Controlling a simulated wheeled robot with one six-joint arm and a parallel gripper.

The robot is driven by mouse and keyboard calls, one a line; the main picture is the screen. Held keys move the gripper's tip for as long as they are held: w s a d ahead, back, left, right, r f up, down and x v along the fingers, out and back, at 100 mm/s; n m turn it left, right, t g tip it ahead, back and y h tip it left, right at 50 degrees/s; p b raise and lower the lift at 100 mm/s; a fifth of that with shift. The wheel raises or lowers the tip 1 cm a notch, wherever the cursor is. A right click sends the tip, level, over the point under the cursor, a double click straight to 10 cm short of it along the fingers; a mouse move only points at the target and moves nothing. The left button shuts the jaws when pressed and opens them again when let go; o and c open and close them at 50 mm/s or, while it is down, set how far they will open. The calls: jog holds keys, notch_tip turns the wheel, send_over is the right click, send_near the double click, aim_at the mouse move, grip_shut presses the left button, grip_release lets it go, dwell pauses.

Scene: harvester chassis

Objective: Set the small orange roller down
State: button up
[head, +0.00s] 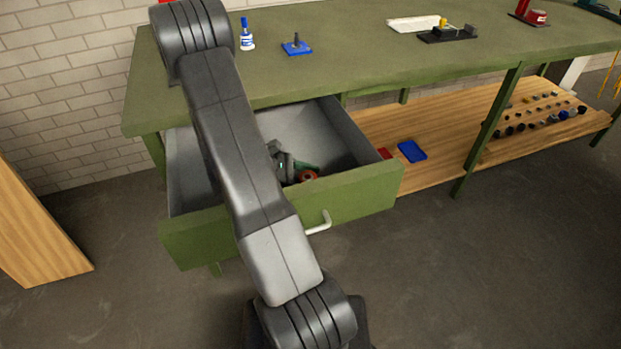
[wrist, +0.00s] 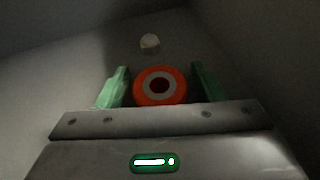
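The small orange roller (wrist: 160,86) shows end-on in the wrist view, an orange ring around a pale ring and a dark centre. It is between the two green fingers of my gripper (wrist: 160,88), with a narrow dark gap at each side, so the gripper looks open around it. In the head view my gripper (head: 287,166) is down inside the open grey drawer (head: 345,135), with the orange roller (head: 307,175) at its fingers near the drawer's front. Whether the roller's underside touches the drawer floor is hidden.
A small pale round thing (wrist: 150,43) lies beyond the roller. The green drawer front (head: 365,197) and side walls surround my gripper. The green bench top (head: 350,65) overhangs the drawer's back. A wooden lower shelf (head: 450,130) with a blue box (head: 412,151) is to the right.

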jog(key=shift+r, duration=0.3)
jog(key=v, duration=0.7)
jog(key=shift+a+p, duration=0.25)
jog(key=shift+p, duration=0.1)
jog(key=shift+d, duration=0.1)
dwell(0.7)
